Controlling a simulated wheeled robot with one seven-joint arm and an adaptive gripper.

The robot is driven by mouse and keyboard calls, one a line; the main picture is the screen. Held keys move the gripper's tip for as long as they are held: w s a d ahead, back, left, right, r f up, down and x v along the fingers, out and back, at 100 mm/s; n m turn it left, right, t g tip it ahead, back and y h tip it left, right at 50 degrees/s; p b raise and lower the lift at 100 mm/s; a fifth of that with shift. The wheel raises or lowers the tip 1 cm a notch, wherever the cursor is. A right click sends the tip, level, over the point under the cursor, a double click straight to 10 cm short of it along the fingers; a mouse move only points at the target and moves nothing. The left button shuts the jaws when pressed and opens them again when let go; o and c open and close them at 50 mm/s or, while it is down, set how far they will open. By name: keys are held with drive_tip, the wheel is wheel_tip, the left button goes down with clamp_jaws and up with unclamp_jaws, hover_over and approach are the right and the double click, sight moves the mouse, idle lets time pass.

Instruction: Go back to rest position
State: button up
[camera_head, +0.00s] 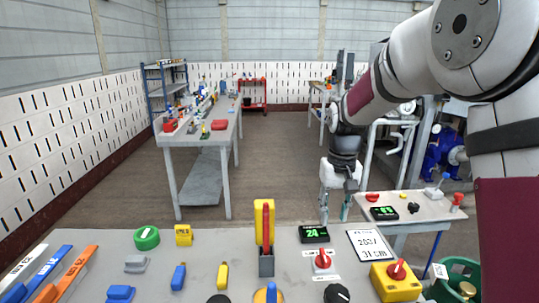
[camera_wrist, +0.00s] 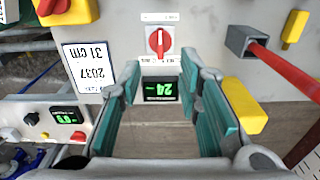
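My gripper (camera_head: 335,208) hangs pointing down from my arm at the right of the head view, just beyond the far edge of the grey console top (camera_head: 200,262). Its teal fingers are spread apart with nothing between them. In the wrist view the gripper (camera_wrist: 162,78) also shows open. A black display with green digits (camera_wrist: 160,89) shows in the gap between the fingers, and it is the display reading 24 (camera_head: 314,234) in the head view. I cannot tell the exact height of the fingers above the console.
A red knob (camera_head: 322,259), a yellow box with a red switch (camera_head: 396,281), a white card (camera_head: 371,245) and a red lever (camera_head: 266,228) beside a yellow block stand on the console. A side table (camera_head: 425,206) stands at right, a workbench (camera_head: 200,139) at left. Open floor lies between.

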drive_tip(key=s+r+t+p, duration=0.2)
drive_tip(key=s+r, duration=1.1)
drive_tip(key=s, duration=0.5)
drive_tip(key=s+t+p, duration=0.1)
drive_tip(key=s+p, duration=0.1)
drive_tip(key=s, duration=1.4)
drive_tip(key=shift+d+r+t, duration=0.2)
drive_tip(key=shift+t, duration=0.2)
